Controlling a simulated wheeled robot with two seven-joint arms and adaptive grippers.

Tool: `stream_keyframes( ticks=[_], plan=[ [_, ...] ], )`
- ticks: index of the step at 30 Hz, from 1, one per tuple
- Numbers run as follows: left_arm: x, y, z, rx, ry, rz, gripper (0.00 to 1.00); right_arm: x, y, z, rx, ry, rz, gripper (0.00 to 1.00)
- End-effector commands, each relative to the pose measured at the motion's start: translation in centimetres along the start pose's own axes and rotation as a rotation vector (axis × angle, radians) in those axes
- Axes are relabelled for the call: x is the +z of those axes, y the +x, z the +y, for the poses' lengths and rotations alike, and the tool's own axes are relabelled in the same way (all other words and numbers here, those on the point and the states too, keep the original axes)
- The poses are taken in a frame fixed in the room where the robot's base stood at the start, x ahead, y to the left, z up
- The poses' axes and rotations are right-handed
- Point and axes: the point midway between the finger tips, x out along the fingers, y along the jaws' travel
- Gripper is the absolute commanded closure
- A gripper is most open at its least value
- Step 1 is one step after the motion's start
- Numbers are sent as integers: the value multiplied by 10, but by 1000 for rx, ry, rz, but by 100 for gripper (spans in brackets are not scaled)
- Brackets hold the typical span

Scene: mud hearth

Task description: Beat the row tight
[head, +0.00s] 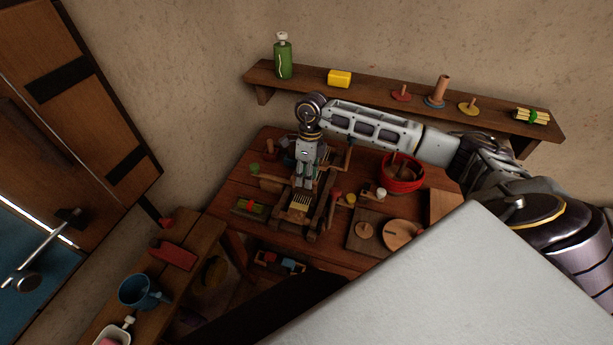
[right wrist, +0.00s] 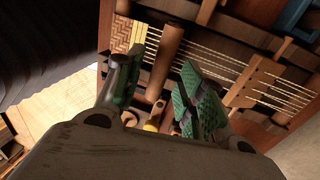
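A small wooden loom (head: 300,205) stands on the table. My right gripper (head: 303,186) points down over it. In the right wrist view, pale warp strings (right wrist: 225,65) run from a woven patch (right wrist: 122,38) with a yellow strip (right wrist: 138,36) at the left to a slotted wooden piece (right wrist: 256,82) at the right. A brown round wooden bar (right wrist: 165,55) crosses the strings and shows between the green-padded fingers of the right gripper (right wrist: 155,82). The fingers are apart, with a gap beside the bar; I cannot tell whether either touches it. My left gripper is not in view.
A red bowl (head: 403,173) and round wooden pieces (head: 398,233) lie to the loom's right. Small items crowd the table (head: 275,238) around it. A shelf (head: 390,95) runs along the wall behind. A bench (head: 190,243) with a blue mug (head: 137,292) is at lower left.

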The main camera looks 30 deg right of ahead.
Motion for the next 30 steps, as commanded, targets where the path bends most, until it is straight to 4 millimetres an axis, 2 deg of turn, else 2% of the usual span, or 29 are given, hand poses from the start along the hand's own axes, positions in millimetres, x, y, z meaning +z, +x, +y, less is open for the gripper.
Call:
stream_keyframes(
  ticks=[8, 21, 30],
  plan=[
    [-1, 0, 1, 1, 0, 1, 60, 0, -30, 0, -2, 0, -2, 61],
    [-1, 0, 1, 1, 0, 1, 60, 0, -94, 0, -2, 0, -2, 61],
    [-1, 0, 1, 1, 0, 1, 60, 0, -114, 0, -1, 1, -1, 61]
  ],
)
